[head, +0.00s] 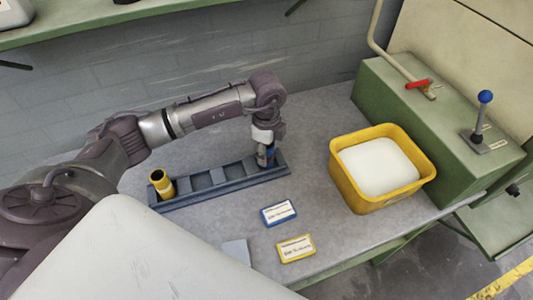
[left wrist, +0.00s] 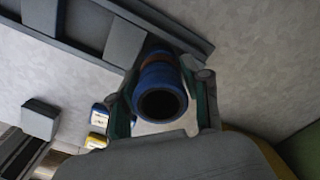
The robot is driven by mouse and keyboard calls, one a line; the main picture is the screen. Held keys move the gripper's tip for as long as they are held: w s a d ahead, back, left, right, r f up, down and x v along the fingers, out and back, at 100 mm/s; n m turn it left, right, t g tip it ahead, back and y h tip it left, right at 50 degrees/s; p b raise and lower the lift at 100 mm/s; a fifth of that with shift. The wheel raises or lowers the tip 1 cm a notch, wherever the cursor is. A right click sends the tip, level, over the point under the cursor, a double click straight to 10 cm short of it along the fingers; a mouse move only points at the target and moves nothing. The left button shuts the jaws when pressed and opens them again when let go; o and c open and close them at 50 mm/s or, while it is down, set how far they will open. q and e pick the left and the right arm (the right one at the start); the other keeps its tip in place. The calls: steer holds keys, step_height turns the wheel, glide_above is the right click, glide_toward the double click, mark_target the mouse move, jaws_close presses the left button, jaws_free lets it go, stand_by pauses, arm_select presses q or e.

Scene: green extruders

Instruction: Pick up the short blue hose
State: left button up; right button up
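The short blue hose (head: 266,157) stands at the right end of the dark blue-grey rack (head: 221,189), under my left gripper (head: 265,148). In the left wrist view the blue hose (left wrist: 161,96) shows its dark open end towards the camera, with a brownish band farther along. The fingers of my left gripper (left wrist: 163,90) lie close along both its sides and look shut on it. The hose's far end is hidden, so I cannot tell whether it still touches the rack. My right gripper is not in view.
A yellow hose piece (head: 161,183) stands at the rack's left end. A yellow bin (head: 372,200) with white contents stands to the right. A blue-edged card (head: 278,213) and a yellow-edged card (head: 295,248) lie in front.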

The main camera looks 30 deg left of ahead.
arm_select(q)
jaws_close()
steer(key=shift+r, duration=0.1)
steer(key=shift+w+r+b, duration=0.1)
steer(key=shift+r+b, duration=0.2)
steer(key=shift+r, duration=0.3)
steer(key=s+d+r+b, duration=0.1)
steer(key=d+r+b, duration=0.1)
steer(key=d+r, duration=0.8)
steer(key=shift+d+r+b, duration=0.15)
steer(key=shift+d+b, duration=0.15)
steer(key=shift+d, duration=0.55)
steer(key=shift+s, duration=0.1)
